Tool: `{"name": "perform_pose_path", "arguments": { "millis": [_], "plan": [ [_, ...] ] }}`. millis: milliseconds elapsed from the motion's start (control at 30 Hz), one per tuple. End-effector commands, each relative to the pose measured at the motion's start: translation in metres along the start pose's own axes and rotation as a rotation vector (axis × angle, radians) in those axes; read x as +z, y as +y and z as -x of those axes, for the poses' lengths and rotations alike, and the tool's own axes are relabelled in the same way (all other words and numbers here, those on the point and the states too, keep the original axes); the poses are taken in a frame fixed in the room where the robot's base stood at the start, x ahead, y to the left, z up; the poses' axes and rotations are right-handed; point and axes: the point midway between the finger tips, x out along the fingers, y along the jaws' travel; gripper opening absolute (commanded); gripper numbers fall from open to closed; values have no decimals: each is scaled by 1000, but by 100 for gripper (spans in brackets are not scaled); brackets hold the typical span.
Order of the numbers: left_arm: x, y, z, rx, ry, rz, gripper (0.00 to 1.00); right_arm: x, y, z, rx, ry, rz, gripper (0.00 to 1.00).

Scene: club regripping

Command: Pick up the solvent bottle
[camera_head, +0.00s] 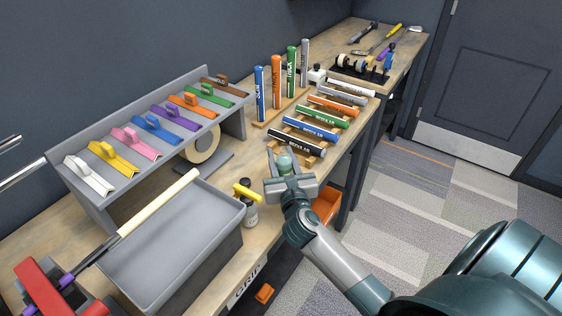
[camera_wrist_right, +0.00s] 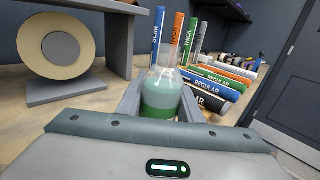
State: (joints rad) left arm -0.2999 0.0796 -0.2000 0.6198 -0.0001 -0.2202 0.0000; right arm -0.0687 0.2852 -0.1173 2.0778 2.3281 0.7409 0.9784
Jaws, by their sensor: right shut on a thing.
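The solvent bottle (camera_wrist_right: 163,85) is a clear, narrow-necked bottle with green liquid in its lower part. In the right wrist view it stands upright between my right gripper's fingers (camera_wrist_right: 160,103), which are shut on it. In the head view its rounded, greenish top (camera_head: 284,160) shows above my right gripper (camera_head: 285,178), near the bench's front edge. Its base is hidden by the gripper, so I cannot tell whether it touches the bench. My left gripper is not in view.
A tape roll (camera_head: 203,143) stands under the grey shelf (camera_head: 122,197).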

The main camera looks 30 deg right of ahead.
Motion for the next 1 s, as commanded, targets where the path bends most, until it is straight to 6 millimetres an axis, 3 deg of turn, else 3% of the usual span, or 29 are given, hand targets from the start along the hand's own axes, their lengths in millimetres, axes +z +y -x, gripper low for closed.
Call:
{"name": "perform_pose_path", "arguments": {
  "millis": [1000],
  "plan": [
    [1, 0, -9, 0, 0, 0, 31, 50, -64, 53, 0, -1, 0, 9]
  ]
}}
